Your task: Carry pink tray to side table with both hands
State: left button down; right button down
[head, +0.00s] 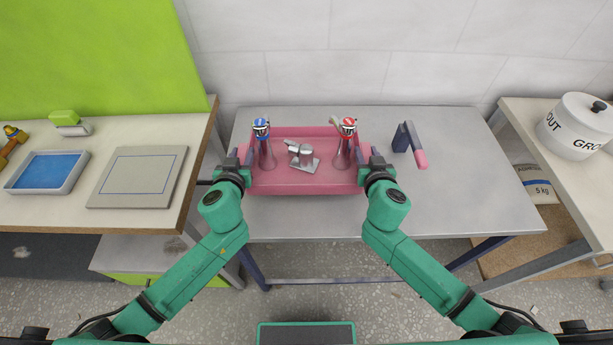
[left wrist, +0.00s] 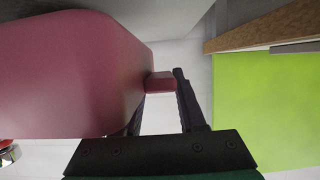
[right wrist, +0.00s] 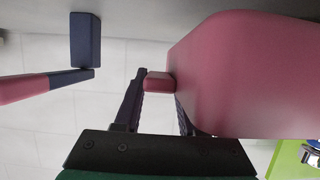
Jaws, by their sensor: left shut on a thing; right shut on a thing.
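The pink tray (head: 305,189) is at the grey metal table, in the middle of the head view. It holds a blue-topped metal fitting (head: 262,130), a red-topped one (head: 348,127) and a silver fixture (head: 303,156). My left gripper (head: 241,166) is shut on the tray's left handle, which shows in the left wrist view (left wrist: 160,82). My right gripper (head: 371,166) is shut on the right handle, which shows in the right wrist view (right wrist: 158,82). The tray looks level; I cannot tell whether it touches the table.
A pink-and-dark-blue tool (head: 412,145) stands right of the tray on the grey table (head: 465,190). A bench (head: 110,216) on the left holds a grey board (head: 138,177) and a blue-lined tray (head: 48,172). A white grout bucket (head: 577,127) stands on the right bench.

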pick_arm(q)
jog(key=shift+a+r, duration=0.15)
jog(key=shift+r, duration=0.1)
pick_arm(e)
jog(key=shift+a+r, duration=0.1)
jog(key=shift+r, duration=0.15)
